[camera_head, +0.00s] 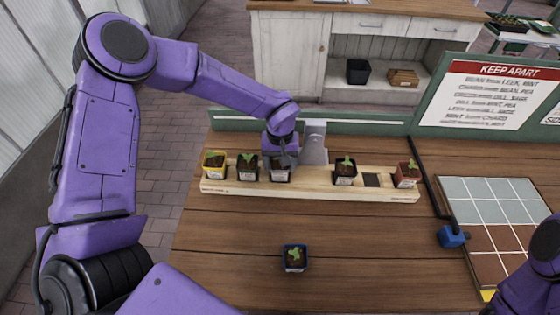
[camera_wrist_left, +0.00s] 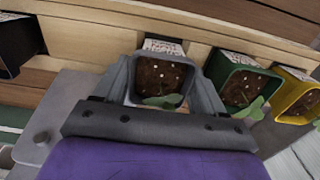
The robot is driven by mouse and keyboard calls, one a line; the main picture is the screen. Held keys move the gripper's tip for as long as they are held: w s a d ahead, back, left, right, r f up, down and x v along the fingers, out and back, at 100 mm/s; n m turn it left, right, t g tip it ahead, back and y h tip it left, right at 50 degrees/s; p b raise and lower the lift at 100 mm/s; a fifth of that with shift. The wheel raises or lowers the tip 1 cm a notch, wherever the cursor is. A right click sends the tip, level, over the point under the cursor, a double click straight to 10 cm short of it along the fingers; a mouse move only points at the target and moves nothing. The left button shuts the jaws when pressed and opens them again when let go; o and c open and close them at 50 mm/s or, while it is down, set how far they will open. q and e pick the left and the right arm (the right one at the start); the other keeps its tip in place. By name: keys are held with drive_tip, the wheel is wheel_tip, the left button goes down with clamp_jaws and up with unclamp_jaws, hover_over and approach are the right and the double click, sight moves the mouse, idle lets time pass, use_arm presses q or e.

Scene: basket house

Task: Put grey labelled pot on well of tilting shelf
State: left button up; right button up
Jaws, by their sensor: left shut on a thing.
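The grey labelled pot (camera_head: 281,176), with dark soil and a small seedling, is at the wooden tilting shelf (camera_head: 310,189), third from the left in the row. It also shows in the left wrist view (camera_wrist_left: 160,101), between the two fingers with a white label at its far side. My left gripper (camera_head: 281,164) comes from above and is shut on this pot. The fingers hide part of it, and I cannot tell whether its base is fully seated. An empty dark square well (camera_head: 371,180) lies right of the black pot. My right gripper is out of view.
Yellow (camera_head: 214,165) and dark green (camera_head: 247,168) pots stand left of the gripper, a black pot (camera_head: 345,171) and a red pot (camera_head: 407,175) right. A blue pot (camera_head: 295,258) stands on the table. A grey bracket (camera_head: 314,143) rises behind the shelf.

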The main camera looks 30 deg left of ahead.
use_arm(q)
drive_tip(key=o, duration=1.5)
drive_tip(key=shift+s, duration=0.1)
drive_tip(key=shift+c, duration=0.2)
drive_tip(key=shift+r, duration=0.25)
wheel_tip(320, 180, up, 12)
drive_tip(key=b, duration=0.2)
drive_tip(key=shift+f, duration=0.15)
